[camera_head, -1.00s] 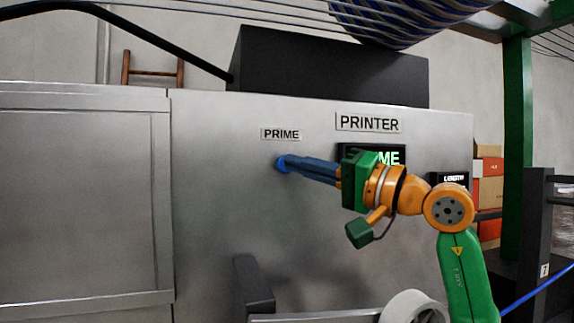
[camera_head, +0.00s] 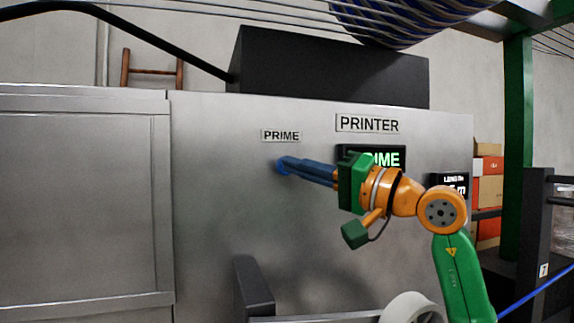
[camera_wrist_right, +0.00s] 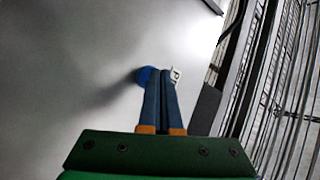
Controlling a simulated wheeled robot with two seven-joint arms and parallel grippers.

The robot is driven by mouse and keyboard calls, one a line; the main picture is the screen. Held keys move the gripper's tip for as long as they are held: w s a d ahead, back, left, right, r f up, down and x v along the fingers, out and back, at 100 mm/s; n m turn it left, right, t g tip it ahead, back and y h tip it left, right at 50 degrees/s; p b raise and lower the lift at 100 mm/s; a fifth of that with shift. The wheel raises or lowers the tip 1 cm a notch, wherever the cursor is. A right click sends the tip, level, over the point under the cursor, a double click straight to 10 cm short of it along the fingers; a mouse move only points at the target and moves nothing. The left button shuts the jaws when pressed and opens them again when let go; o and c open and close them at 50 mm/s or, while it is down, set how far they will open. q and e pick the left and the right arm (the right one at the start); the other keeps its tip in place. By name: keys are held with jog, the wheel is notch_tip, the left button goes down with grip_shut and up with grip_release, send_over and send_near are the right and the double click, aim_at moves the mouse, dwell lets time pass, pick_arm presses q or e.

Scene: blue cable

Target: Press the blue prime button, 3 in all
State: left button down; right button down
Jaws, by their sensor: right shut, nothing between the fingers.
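The blue prime button (camera_head: 281,166) is on the grey machine front, below the PRIME label (camera_head: 281,135). My right gripper (camera_head: 284,163) is shut and empty, with its blue fingertips at the button. In the right wrist view the button (camera_wrist_right: 146,75) shows partly behind the fingertips (camera_wrist_right: 160,72). I cannot tell whether the tips touch it or stand just off it. A dark display (camera_head: 375,158) with the green word PRIME is partly hidden behind the right gripper. My left gripper is not in view.
The PRINTER label (camera_head: 368,123) is above the display. A smaller LENGTH display (camera_head: 450,184) is at the right, partly covered by my arm. A dark bracket (camera_head: 253,287) and a white roll (camera_head: 412,308) stand low in front. The machine front left of the button is clear.

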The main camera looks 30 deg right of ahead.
jog(key=shift+w+d+r+p, duration=0.1)
jog(key=shift+w+d+p, duration=0.05)
jog(key=shift+w+p, duration=0.6)
dwell(1.0)
dwell(0.3)
jog(key=shift+s+a+f+b, duration=0.1)
jog(key=shift+s+b, duration=0.2)
jog(key=shift+s, duration=0.2)
jog(key=shift+s+a+f+b, duration=0.1)
jog(key=shift+s+b, duration=0.2)
jog(key=shift+s, duration=0.15)
jog(key=s, duration=0.2)
jog(key=s+a+b, duration=0.1)
jog(key=s, duration=0.2)
jog(key=shift+a, duration=0.1)
dwell(0.6)
